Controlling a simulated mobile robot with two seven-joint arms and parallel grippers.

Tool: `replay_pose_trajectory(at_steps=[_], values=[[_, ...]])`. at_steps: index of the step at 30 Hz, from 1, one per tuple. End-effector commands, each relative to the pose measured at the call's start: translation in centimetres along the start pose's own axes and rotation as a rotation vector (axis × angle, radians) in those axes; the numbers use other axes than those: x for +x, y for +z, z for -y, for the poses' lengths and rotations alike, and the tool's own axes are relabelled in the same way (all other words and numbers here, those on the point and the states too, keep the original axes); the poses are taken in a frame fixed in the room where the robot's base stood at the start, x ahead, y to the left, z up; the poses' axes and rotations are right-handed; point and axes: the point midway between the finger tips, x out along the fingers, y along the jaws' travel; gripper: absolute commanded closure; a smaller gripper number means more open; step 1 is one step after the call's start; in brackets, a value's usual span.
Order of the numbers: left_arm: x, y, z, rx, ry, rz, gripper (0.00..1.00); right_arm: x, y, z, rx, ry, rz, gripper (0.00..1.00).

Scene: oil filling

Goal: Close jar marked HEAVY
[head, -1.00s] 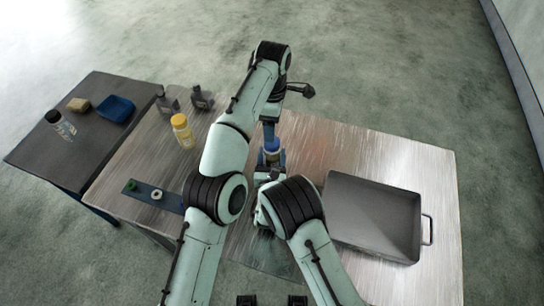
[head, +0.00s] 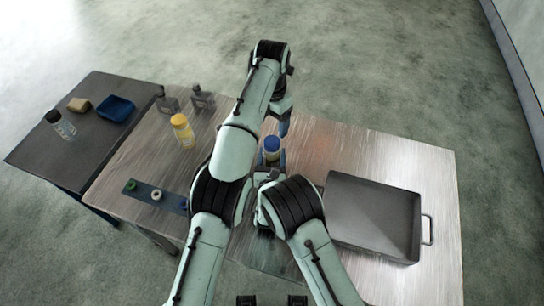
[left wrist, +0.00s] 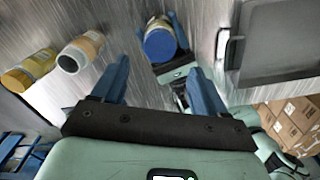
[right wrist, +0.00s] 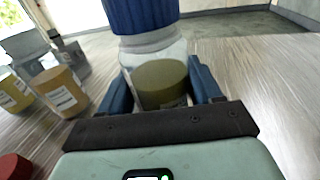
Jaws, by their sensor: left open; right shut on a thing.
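A clear jar (right wrist: 160,58) with olive-coloured contents stands between my right gripper's blue fingers (right wrist: 158,78). A blue lid (right wrist: 140,14) sits on its top. In the head view the blue lid (head: 271,142) shows just below my left gripper (head: 285,125). In the left wrist view my left gripper's fingers (left wrist: 160,75) are apart and empty, with the lid (left wrist: 160,45) beyond them, not gripped. My right gripper is shut on the jar's body. I cannot read a HEAVY marking on it.
A yellow jar (head: 182,131) and dark grey bottles (head: 202,99) stand back left. A strip with lids (head: 148,193) lies front left. A grey tray (head: 375,205) fills the right side. A side table (head: 75,150) holds a black-capped bottle (head: 60,125) and a blue dish (head: 115,108).

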Motion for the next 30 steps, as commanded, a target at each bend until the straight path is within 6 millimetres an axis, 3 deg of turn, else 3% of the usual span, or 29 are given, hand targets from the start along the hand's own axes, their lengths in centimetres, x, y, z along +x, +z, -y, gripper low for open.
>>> replay_pose_trajectory(at_steps=[8,19,30], values=[[1.8,0.0,0.1,0.001,-0.002,-0.003,0.27,0.0,0.0,0.0,0.0,0.0,0.0,1.0],[6.9,0.0,0.0,0.002,-0.001,-0.003,0.27,0.0,0.0,0.0,0.0,0.0,0.0,1.0],[8.0,0.0,0.0,0.002,0.0,0.0,0.27,0.0,0.0,0.0,0.0,0.0,0.0,1.0]])
